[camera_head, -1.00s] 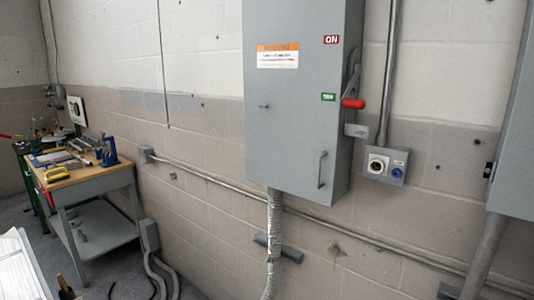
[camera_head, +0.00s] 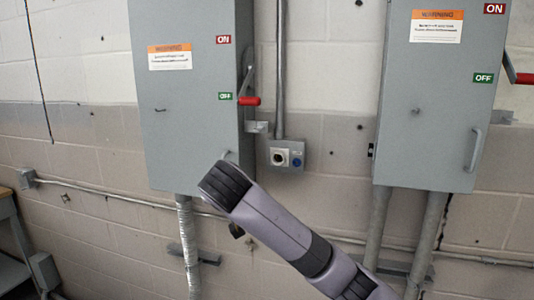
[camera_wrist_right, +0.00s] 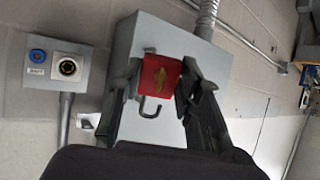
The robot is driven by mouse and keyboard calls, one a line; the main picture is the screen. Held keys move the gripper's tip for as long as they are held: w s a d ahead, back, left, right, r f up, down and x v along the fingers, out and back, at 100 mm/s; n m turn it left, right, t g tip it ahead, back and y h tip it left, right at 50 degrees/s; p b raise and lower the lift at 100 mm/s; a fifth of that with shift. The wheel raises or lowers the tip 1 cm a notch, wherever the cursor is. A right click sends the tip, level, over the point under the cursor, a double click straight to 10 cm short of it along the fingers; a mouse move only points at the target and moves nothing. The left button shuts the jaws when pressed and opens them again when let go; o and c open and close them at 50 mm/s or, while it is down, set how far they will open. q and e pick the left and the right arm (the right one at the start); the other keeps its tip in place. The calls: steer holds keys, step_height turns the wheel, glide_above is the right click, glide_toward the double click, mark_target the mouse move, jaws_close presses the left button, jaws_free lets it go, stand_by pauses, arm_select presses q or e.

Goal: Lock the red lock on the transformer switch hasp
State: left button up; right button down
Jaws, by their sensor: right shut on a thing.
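My right gripper (camera_wrist_right: 160,92) is shut on the red lock (camera_wrist_right: 158,78) in the right wrist view. The lock has a yellowish mark on its face, and its metal shackle (camera_wrist_right: 150,110) shows as a hook below the body. In the head view my right arm rises from the lower right, and its gripper and the lock are mostly hidden behind it. The left grey switch box (camera_head: 190,110) has a red-ended handle (camera_head: 249,101) level with the green OFF label. A small grey hasp-like bracket (camera_head: 257,127) sticks out below the handle, apart from the lock. My left gripper is not in view.
A second grey switch box (camera_head: 440,100) with a red-ended handle (camera_head: 524,78) hangs on the right. An outlet box (camera_head: 287,156) and conduit (camera_head: 281,60) are between the boxes. A workbench edge (camera_head: 8,205) shows at far left.

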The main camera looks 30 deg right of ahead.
steer(key=d+r+m+h, duration=0.5)
steer(key=d+r+h, duration=0.3)
steer(key=d, duration=0.4)
steer(key=shift+s+r+h, duration=0.15)
steer(key=shift+s+h, duration=0.1)
steer(key=shift+h, duration=0.35)
steer(key=shift+m, duration=0.3)
steer(key=w+d, duration=0.2)
steer(key=w, duration=0.4)
steer(key=shift+w+d+b, duration=0.15)
steer(key=shift+w+b, duration=0.05)
steer(key=shift+b, duration=0.2)
stand_by(0.5)
steer(key=shift+w+a, duration=0.2)
stand_by(0.6)
